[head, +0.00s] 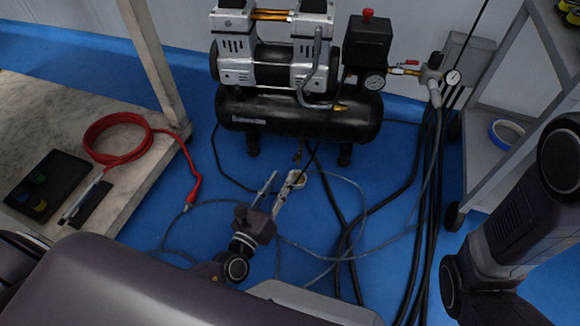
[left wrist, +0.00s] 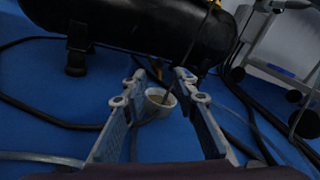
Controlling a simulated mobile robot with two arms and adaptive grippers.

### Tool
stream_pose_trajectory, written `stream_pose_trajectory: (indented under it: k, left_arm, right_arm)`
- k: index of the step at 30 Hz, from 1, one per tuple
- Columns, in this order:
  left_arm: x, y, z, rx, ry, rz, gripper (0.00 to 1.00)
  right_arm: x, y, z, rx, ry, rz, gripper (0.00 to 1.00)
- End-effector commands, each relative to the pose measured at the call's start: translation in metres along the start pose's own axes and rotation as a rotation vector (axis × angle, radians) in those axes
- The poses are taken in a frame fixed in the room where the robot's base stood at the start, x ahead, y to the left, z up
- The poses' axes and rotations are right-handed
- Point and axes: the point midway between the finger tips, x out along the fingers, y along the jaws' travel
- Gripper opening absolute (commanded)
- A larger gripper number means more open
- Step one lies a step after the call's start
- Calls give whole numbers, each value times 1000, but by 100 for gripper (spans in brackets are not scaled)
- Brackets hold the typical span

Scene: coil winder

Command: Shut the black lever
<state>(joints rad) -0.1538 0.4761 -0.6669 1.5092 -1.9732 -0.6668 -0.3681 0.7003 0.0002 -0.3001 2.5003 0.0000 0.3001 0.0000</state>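I cannot clearly make out a black lever in either view. A small brass-coloured fitting (head: 298,157) hangs under the black compressor tank (head: 300,117); its details are too small to tell. My left gripper (head: 282,178) is open, low in front of the tank and pointing toward its underside. In the left wrist view its two fingers (left wrist: 160,82) stand apart with nothing held between them. A small pale cup (head: 298,180) is on the floor by the fingertips; it shows between the fingers in the left wrist view (left wrist: 158,103). My right gripper is out of view.
Black hoses (head: 432,190) run down the right side, and thin cables cross the blue floor around the gripper. A grey cart (head: 485,165) stands at right. A marble-topped table (head: 150,185) with a red hose (head: 110,155) is at left. A red-handled valve (head: 411,63) is beside the compressor.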

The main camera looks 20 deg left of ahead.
Motion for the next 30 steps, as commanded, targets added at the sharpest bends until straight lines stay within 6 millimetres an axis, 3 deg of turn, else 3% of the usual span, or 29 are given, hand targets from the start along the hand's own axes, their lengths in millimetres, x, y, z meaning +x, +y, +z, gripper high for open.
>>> stream_pose_trajectory:
  k: [15, 26, 30]
  left_arm:
    - [69, 0, -1, 2, -3, -1, 27]
    - [77, -1, 1, 3, -1, -2, 27]
    - [77, -1, 1, 3, -1, -1, 14]
  right_arm:
    - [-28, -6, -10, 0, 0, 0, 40]
    - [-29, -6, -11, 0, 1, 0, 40]
    - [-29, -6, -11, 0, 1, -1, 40]
